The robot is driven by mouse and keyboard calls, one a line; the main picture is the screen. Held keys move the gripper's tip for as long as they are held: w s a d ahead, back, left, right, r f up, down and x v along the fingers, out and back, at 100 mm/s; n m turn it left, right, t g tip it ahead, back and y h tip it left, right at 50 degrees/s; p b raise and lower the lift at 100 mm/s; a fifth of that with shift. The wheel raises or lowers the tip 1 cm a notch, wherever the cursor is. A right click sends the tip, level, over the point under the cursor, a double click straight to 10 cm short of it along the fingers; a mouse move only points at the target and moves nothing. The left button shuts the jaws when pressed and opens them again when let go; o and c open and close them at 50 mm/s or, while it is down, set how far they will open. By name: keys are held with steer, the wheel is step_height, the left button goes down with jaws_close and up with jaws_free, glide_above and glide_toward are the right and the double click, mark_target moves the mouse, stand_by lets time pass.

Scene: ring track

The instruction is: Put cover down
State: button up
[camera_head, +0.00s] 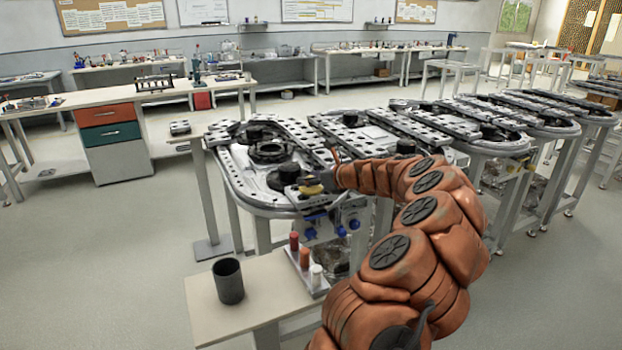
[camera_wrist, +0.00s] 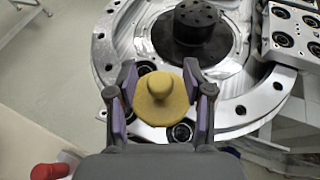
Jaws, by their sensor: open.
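The cover is a yellow round disc with a knob on top (camera_wrist: 158,98). It also shows as a small yellow patch at the front of the nearest ring track in the head view (camera_head: 311,188). My gripper (camera_wrist: 160,84) is open, with one finger on each side of the cover. Whether the pads touch it I cannot tell. In the head view my gripper (camera_head: 326,181) is over the track's front edge, partly hidden by my arm. What lies directly under the cover is hidden.
The grey ring track (camera_head: 240,178) carries black round pucks (camera_head: 289,172). In front, a small table (camera_head: 205,312) holds a dark cup (camera_head: 228,281) and a rack with red, orange and white pegs (camera_head: 304,257). More tracks stand to the right. The floor at left is clear.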

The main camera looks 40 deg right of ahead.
steer(key=shift+r, duration=0.1)
steer(key=v, duration=1.2)
steer(key=shift+b, duration=0.45)
steer(key=shift+a+r, duration=0.1)
steer(key=shift+a, duration=0.05)
